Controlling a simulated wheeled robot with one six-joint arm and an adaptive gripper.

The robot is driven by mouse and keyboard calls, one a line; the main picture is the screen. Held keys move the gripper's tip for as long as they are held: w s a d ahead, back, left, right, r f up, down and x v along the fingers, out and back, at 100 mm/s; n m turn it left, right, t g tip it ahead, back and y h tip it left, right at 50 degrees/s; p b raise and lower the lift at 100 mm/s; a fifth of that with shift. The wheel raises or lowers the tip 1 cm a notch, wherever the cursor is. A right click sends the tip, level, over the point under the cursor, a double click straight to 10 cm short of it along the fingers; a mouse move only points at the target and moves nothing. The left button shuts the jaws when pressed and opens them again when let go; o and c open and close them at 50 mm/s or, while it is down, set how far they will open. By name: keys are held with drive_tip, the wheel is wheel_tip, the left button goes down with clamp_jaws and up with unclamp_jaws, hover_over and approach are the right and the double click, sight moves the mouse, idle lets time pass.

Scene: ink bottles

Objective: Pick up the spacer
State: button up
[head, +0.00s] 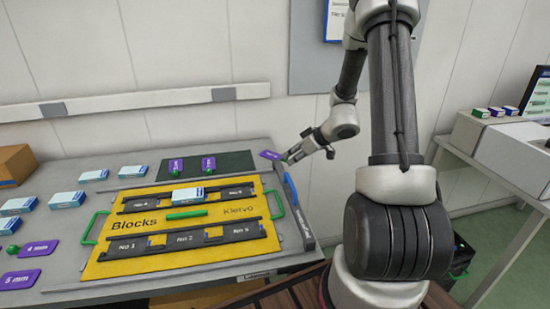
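A purple spacer (271,155) with a green knob is at the far right corner of the table. My gripper (289,157) reaches it from the right, its fingertips at the knob. The fingers look closed on the knob, though they are small in view. I cannot tell whether the spacer is raised off the table. Two more purple spacers (176,166) (208,164) lie on a dark green mat (237,161). Purple spacers marked 4 mm (39,249) and 5 mm (20,280) lie at the near left, with a green knob beside the 4 mm one.
A yellow Blocks board (125,212) with green handles and dark numbered slots fills the table's middle; a blue-white box (188,195) lies on it. Several similar boxes (66,199) lie left. A blue-grey bar (297,205) lines the right edge. A side table (510,165) stands at right.

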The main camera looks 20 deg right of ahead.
drive_tip(key=shift+x, duration=0.85)
clamp_jaws()
drive_tip(key=shift+r, duration=0.1)
